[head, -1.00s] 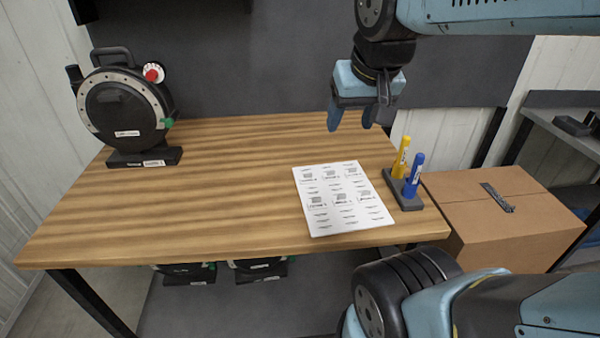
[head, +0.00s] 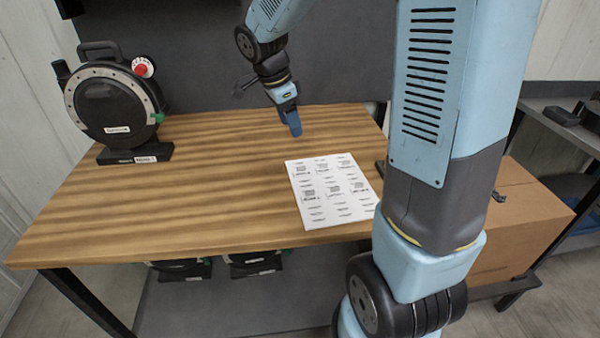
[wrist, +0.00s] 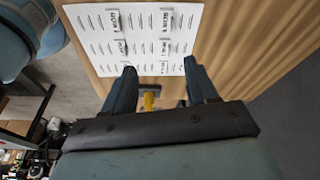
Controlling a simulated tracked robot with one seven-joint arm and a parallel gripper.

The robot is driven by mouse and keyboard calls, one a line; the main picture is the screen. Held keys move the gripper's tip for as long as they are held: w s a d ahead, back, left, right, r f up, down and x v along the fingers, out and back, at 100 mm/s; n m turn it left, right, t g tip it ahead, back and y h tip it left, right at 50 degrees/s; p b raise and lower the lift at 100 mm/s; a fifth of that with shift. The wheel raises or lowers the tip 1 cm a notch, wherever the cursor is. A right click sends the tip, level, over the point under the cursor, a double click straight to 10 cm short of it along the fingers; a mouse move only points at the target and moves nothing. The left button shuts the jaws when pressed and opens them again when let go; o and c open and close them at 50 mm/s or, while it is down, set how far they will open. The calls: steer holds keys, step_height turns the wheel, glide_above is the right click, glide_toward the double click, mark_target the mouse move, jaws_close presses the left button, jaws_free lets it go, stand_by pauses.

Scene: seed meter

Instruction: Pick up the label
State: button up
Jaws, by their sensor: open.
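A white sheet of labels (head: 335,190) lies flat on the right part of the wooden table. It carries rows of small printed labels, too small to read. The sheet also shows at the top of the wrist view (wrist: 140,62). My gripper (head: 293,124) hangs above the table behind the sheet, apart from it, with its fingers pointing down. In the wrist view my gripper (wrist: 160,72) has its two fingers spread, with nothing held between them.
A black seed meter (head: 115,105) stands at the table's back left, with more meters below (head: 252,263). A cardboard box (head: 520,220) is at right. The table's middle is bare.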

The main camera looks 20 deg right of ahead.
step_height(320, 180, down, 3)
steer(key=w+m, duration=0.2)
glide_toward(303, 173)
steer(key=shift+g, duration=0.3)
steer(key=x, duration=0.7)
steer(key=shift+w, duration=0.3)
steer(key=c, duration=0.9)
